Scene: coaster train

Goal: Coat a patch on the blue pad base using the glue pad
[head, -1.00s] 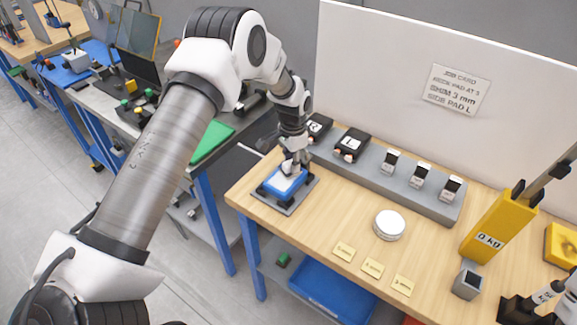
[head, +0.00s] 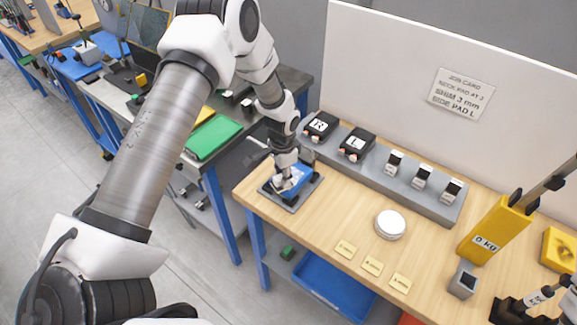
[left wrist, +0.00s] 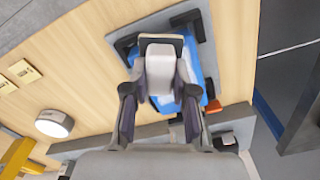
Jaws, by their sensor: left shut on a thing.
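The blue pad base (head: 300,177) lies on a grey plate (head: 317,184) at the left end of the wooden bench. It also shows in the left wrist view (left wrist: 209,78), partly hidden, with a pale area on its top. My left gripper (head: 284,183) is low over the base's near left part. In the left wrist view its fingers (left wrist: 158,105) are shut on a pale block with a dark end (left wrist: 160,72), which appears to be the glue pad. I cannot tell whether the block touches the base.
A grey rack (head: 372,170) behind holds black pads marked R and L and several small blocks. A round white tin (head: 390,224) and several yellow labels (head: 372,266) lie to the right. A yellow 0 kg device (head: 494,230) stands further right. The bench between is clear.

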